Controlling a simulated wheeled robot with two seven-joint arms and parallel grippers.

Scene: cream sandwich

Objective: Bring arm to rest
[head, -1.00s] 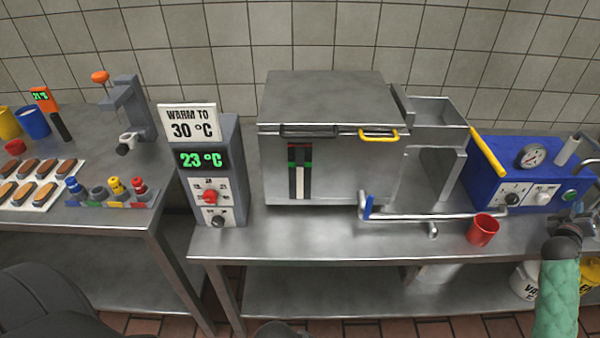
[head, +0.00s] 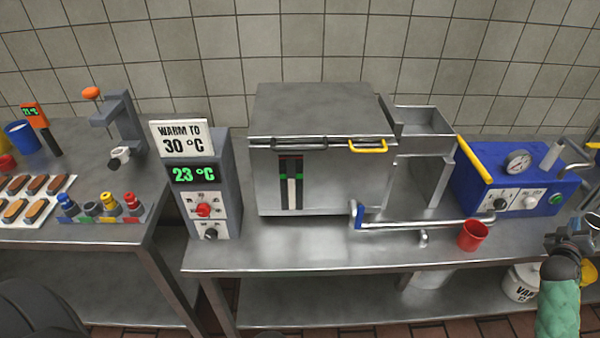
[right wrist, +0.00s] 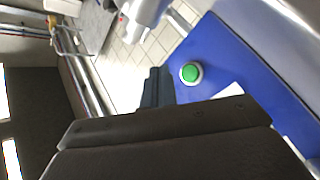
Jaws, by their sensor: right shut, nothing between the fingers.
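My right arm, with a green sleeve, comes up at the lower right of the head view. My right gripper (head: 572,238) is at its end, beside the right edge of the picture, to the right of the red cup (head: 473,236) and in front of the blue machine (head: 540,186). In the right wrist view the dark fingers are shut with nothing between them, and the blue machine with its green button (right wrist: 191,73) shows behind them. My left gripper is not in view; only a dark part of me shows at the lower left.
A steel box machine (head: 318,150) with a long crank handle stands mid-bench. A control post (head: 204,180) reads 23 °C below a sign for 30 °C. A side table at left holds éclairs (head: 37,184) and coloured knobs. A white bucket (head: 521,283) stands on the lower shelf.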

